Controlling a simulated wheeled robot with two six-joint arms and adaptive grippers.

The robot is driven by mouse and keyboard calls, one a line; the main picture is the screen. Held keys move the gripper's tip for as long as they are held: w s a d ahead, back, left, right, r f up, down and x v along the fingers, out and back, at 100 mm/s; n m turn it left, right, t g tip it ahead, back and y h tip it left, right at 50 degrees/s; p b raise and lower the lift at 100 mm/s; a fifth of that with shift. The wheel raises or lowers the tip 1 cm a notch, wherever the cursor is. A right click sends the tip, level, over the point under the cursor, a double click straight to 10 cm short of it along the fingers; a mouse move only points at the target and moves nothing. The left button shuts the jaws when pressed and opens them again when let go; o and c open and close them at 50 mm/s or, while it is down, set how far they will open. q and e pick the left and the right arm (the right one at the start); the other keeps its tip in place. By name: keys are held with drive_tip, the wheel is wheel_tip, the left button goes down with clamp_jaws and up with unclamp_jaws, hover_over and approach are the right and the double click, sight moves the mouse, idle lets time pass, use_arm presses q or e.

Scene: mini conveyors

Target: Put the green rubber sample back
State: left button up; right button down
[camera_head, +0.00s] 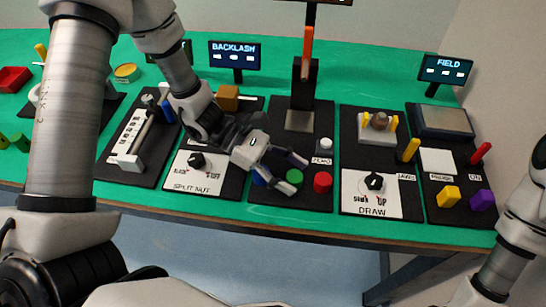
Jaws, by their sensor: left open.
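A round green piece (295,177) is on the dark middle panel (302,200), left of a red round piece (323,182). I cannot tell whether it is the rubber sample or a button. Dark green pieces (20,142) also lie at the far left of the table. My left gripper (298,175) is open, its two fingers spread on either side of the round green piece as seen from above. I cannot tell its height over the panel or whether it touches. My right arm shows at the right edge; its gripper is out of view.
A blue piece (259,179) is partly hidden by my left gripper. A tall stand (304,82) rises behind it. The draw panel (372,193) with its black knob is to the right. The split nut panel (205,180) is to the left. The table's front edge is close.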

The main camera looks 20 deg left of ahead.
use_arm(q)
drive_tip(key=p+v, duration=0.3)
drive_tip(key=v, duration=0.8)
drive_tip(key=shift+d+r, duration=0.1)
drive_tip(key=shift+r, duration=0.1)
drive_tip(key=shift+s+a, duration=0.1)
drive_tip(key=shift+a, duration=0.3)
drive_tip(key=shift+f, duration=0.1)
